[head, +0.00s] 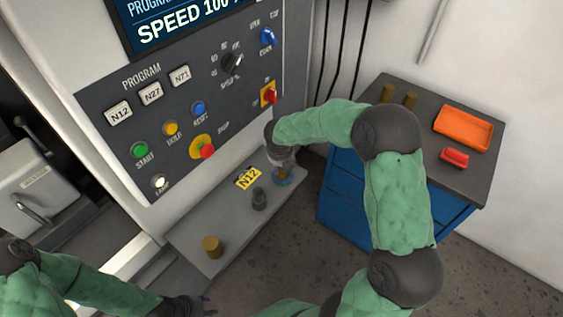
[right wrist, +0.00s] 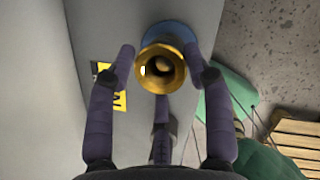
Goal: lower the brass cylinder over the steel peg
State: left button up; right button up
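The brass cylinder (head: 283,174) is below my right gripper (head: 281,163), over a round blue base (head: 284,182) on the grey shelf. In the right wrist view the cylinder (right wrist: 162,72) shows its flanged end and bore, with the blue base (right wrist: 170,32) behind. I cannot make out a steel peg inside the cylinder.
The control panel (head: 165,110) rises behind. A blue cabinet (head: 345,190) at right bears brass pieces (head: 410,99), an orange tray (head: 463,128) and a red item (head: 454,157).

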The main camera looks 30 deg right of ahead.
jog(key=o, duration=0.3)
jog(key=shift+o, duration=0.2)
jog(key=shift+f, duration=0.1)
jog(key=v, duration=1.2)
